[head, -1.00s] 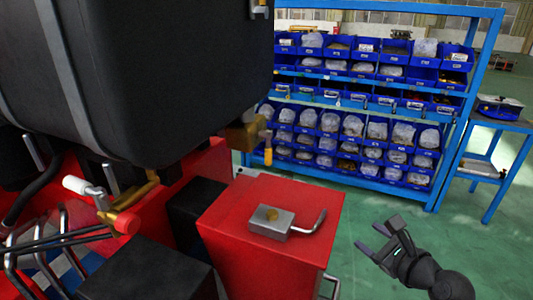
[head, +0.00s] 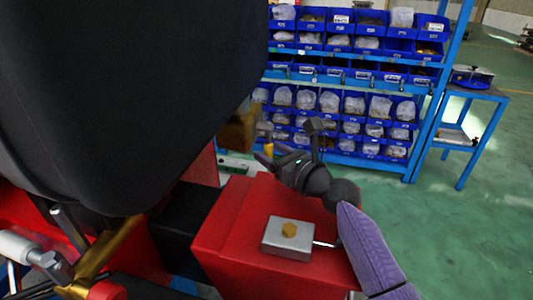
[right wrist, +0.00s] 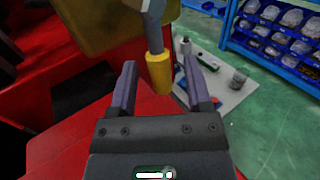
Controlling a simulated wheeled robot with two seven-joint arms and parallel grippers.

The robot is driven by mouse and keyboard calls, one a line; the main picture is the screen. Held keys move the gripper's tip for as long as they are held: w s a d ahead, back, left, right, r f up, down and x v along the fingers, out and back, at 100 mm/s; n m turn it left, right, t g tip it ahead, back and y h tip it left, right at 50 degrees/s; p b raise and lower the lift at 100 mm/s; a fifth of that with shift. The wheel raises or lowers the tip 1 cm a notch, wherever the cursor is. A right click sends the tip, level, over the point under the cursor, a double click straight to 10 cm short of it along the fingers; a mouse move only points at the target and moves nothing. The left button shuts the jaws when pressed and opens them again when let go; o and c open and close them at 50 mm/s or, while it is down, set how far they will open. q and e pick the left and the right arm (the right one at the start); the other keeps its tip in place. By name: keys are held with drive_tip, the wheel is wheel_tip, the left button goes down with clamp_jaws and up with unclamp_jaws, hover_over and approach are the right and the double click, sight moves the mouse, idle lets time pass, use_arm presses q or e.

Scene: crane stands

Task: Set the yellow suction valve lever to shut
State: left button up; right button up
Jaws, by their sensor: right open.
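The yellow suction valve lever (right wrist: 158,73) hangs down from a brass valve body (right wrist: 95,22) in the right wrist view. My right gripper (right wrist: 160,85) is open, with its purple fingers apart on either side of the lever's yellow grip, which shows between the fingertips; I cannot tell whether they touch it. In the head view the lever (head: 269,150) shows small beside the brass valve (head: 238,132), with my right gripper (head: 267,153) right at it. My left gripper is not in view.
A large black tank (head: 110,90) overhangs the valve on the left. A red box (head: 235,225) with a metal block (head: 288,237) on top stands below my right arm. A blue shelf of bins (head: 345,100) is behind. Green floor is free at right.

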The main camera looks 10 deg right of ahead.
drive_tip(key=shift+w+a, duration=0.4)
drive_tip(key=shift+w, duration=0.15)
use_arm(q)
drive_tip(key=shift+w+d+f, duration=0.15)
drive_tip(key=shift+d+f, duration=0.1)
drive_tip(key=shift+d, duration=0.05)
use_arm(e)
drive_tip(key=shift+c, duration=0.2)
drive_tip(key=c, duration=0.7)
clamp_jaws()
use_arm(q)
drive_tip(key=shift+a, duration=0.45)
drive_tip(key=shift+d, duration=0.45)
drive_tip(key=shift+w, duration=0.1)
